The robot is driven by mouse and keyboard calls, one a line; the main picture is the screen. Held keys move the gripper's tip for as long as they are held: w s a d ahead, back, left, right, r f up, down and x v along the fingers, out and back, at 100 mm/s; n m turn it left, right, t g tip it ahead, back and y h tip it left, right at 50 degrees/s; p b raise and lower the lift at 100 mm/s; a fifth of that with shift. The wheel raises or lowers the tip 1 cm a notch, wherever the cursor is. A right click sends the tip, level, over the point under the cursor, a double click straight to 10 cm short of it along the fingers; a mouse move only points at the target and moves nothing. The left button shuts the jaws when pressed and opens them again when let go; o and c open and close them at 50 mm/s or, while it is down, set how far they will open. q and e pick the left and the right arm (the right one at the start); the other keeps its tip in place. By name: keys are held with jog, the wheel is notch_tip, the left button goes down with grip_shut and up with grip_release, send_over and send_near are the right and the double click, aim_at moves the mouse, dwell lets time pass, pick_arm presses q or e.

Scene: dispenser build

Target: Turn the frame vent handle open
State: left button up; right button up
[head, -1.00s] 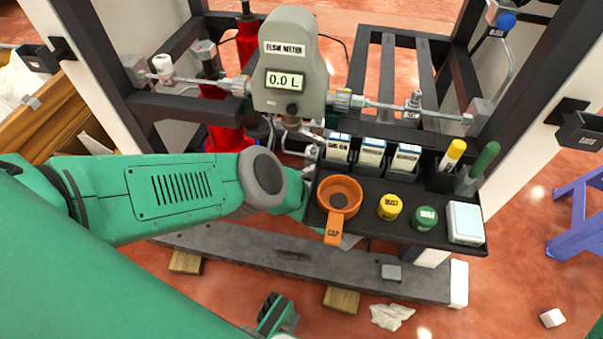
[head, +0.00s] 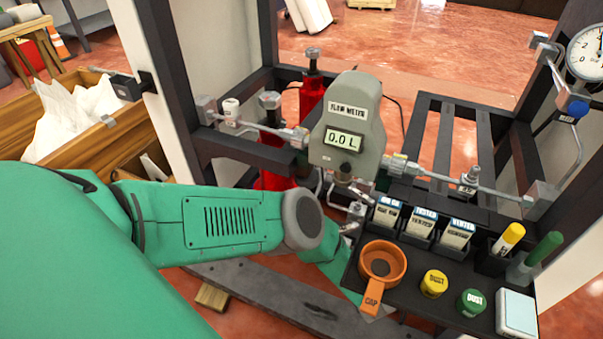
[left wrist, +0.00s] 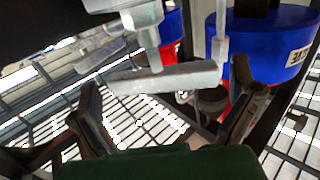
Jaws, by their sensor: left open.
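In the left wrist view, a grey metal lever (left wrist: 165,78) hangs crosswise below a grey post. It appears to be the vent handle; no label on it is readable. My left gripper (left wrist: 165,105) is open, with one dark finger towards each end of the lever. The lever shows between and a little beyond the fingertips; I cannot tell whether either finger touches it. In the head view my left arm reaches in from the left to below the flow meter (head: 347,125), and its fingers are hidden or too small to make out. My right gripper is not in view.
A black tray (head: 404,307) beside my left arm carries an orange cap (head: 383,262), yellow and green dust caps, tag boxes and pens. A pipe runs through the flow meter. Dark frame posts stand on both sides. A blue-topped red container (left wrist: 262,40) is near my left gripper.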

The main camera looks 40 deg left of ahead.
pick_arm(q)
jog(key=m+t+h, duration=0.3)
jog(key=h, duration=0.1)
jog(key=m+t+h, duration=0.3)
jog(key=m+h, duration=0.1)
jog(key=h, duration=0.1)
jog(key=shift+a+t, duration=0.2)
jog(key=shift+t, duration=0.1)
jog(key=shift+s+d+m+h, duration=0.2)
jog(key=shift+s+m+h, duration=0.1)
jog(key=shift+m+h, duration=0.25)
jog(key=p+v, duration=0.5)
jog(key=v, duration=0.8)
jog(key=s+d+r+m+g+h+p, duration=0.1)
jog(key=d+r+m+g+h+p, duration=0.2)
jog(key=d+r+g+h+p, duration=0.35)
jog(key=s+a+r+m+g+p, duration=0.1)
jog(key=s+a+r+g+p, duration=0.4)
jog(key=s+r, duration=0.5)
jog(key=shift+s+a+r+g+p, duration=0.2)
jog(key=shift+s+a+g+p, duration=0.15)
jog(key=shift+a+g, duration=0.7)
